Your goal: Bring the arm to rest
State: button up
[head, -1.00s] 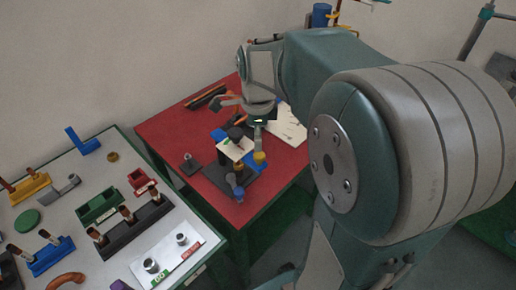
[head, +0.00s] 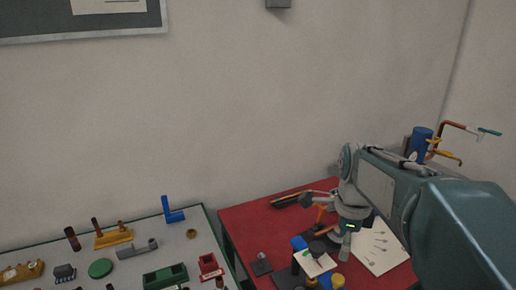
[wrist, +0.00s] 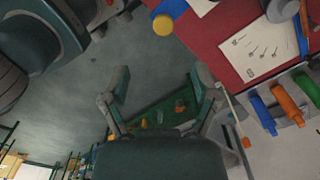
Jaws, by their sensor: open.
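My gripper (head: 325,223) shows in the head view over the red table (head: 252,226), with its fingers spread. In the wrist view, my gripper (wrist: 163,74) has its two fingers wide apart and nothing between them. Below the gap there are grey floor and a green patch. My arm comes in from the right of the head view, its upper links large in the foreground. Small parts on the red table sit close below the gripper in the head view. I cannot tell whether any finger touches them.
A white sheet with tool drawings (head: 382,246) lies on the red table. A yellow-capped part (head: 338,281) stands near its front. A grey table (head: 140,236) at left holds several coloured parts. A blue cylinder with pipes (head: 421,140) stands behind the arm.

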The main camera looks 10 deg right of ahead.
jog(key=s+a+n+t, duration=0.2)
jog(key=s+a+n, duration=0.2)
jog(key=n, duration=0.7)
jog(key=s+a+n+t, duration=0.3)
jog(key=s+a+n, duration=0.1)
jog(key=s+n, duration=0.5)
jog(key=n, duration=0.2)
jog(key=shift+s+a+f+n, duration=0.15)
jog(key=shift+a+f+n, duration=0.1)
jog(key=shift+n, duration=0.15)
